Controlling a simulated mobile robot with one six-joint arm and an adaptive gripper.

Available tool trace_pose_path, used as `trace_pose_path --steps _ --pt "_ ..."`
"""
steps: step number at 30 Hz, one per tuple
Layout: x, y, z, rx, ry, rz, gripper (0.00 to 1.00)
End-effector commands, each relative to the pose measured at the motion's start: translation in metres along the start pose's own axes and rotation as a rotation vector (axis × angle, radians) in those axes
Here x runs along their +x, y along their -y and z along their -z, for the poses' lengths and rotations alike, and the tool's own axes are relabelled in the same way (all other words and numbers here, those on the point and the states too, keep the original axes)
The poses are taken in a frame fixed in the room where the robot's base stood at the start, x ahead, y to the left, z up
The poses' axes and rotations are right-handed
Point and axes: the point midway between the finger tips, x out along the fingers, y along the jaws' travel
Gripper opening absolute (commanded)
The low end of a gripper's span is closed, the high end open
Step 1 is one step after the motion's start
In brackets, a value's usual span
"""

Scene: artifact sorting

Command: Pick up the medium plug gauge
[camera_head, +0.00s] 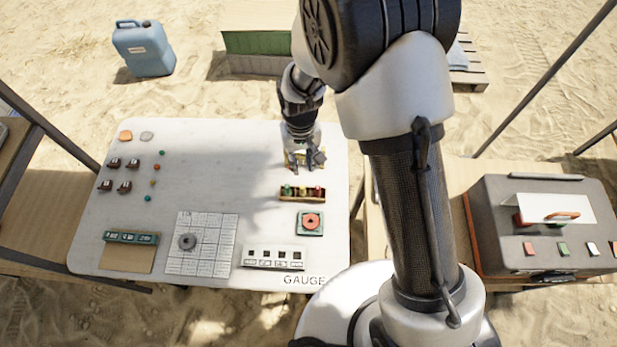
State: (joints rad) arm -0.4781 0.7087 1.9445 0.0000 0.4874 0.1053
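My gripper (305,163) hangs fingers down over the far right part of the white table, just beyond a small wooden rack. A small yellowish thing shows at its fingers; whether they hold it is too small to tell. The rack (302,194) holds a few small pieces with green, red and yellow parts, which may be plug gauges. I cannot tell which one is the medium plug gauge. The gripper's fingers look apart from the rack.
The table's middle is clear. A grey case (545,230) stands right.

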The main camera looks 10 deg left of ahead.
Motion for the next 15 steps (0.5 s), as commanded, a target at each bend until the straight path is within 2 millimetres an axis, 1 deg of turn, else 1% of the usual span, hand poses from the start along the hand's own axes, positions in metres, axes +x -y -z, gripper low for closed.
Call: trace_pose_path --steps 1,9,12,15 --pt "0.011 0.000 -0.001 0.000 0.005 -0.001 0.24" --pt "0.071 -0.001 -0.002 0.001 0.005 0.000 0.24" --pt "0.090 -0.001 -0.001 0.001 0.004 0.000 0.24" --pt "0.104 -0.001 -0.001 0.001 0.002 0.000 0.24"
